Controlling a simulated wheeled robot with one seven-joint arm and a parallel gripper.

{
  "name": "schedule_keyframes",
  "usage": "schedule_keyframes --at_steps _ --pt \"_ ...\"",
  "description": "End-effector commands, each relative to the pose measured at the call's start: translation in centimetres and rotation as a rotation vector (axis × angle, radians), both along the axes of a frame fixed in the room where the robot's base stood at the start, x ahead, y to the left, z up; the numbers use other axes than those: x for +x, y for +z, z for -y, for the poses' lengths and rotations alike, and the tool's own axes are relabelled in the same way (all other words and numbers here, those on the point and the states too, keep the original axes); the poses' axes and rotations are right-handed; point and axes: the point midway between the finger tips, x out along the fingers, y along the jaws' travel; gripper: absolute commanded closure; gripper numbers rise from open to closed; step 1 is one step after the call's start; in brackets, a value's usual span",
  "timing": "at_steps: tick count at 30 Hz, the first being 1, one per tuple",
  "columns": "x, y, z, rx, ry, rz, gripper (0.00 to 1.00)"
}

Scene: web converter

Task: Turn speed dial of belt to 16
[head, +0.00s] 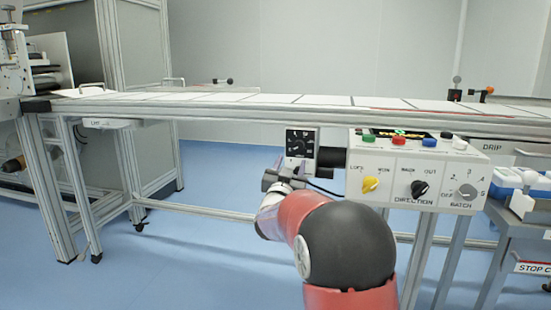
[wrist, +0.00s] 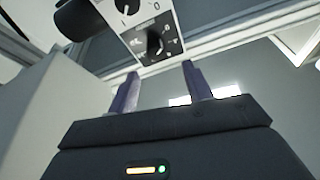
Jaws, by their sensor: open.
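The belt (head: 240,98) runs across the head view as a row of white panels on a metal frame. A small box with a black dial plate (head: 301,144) hangs under its front rail. In the wrist view a panel with a black round dial (wrist: 155,43) stands beyond my fingers, and a second knob (wrist: 125,6) is cut by the top edge. Numbers on the dials are too small to read. My gripper (wrist: 160,72) is open and empty, its two fingers apart and pointing toward the panel. In the head view it is just below the dial box, partly hidden by my arm.
A control box (head: 420,172) with yellow and black knobs, a batch dial (head: 467,192) and coloured buttons stands right of the dial box. A dark cylinder (head: 331,157) sits between them. Blue-white containers (head: 520,182) are at far right. Floor below the belt is mostly clear.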

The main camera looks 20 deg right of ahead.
Motion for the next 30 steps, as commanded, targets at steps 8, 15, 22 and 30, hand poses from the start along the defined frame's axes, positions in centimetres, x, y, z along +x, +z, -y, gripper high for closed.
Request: schedule_keyframes --at_steps 8,15,22,30 --pt "1.3 0.2 2.1 -0.017 -0.055 0.043 0.50" --pt "4.2 1.6 4.3 -0.016 -0.053 0.041 0.50" --pt "5.7 2.4 5.4 -0.016 -0.052 0.041 0.50" --pt "5.8 2.4 5.5 -0.016 -0.051 0.040 0.50"
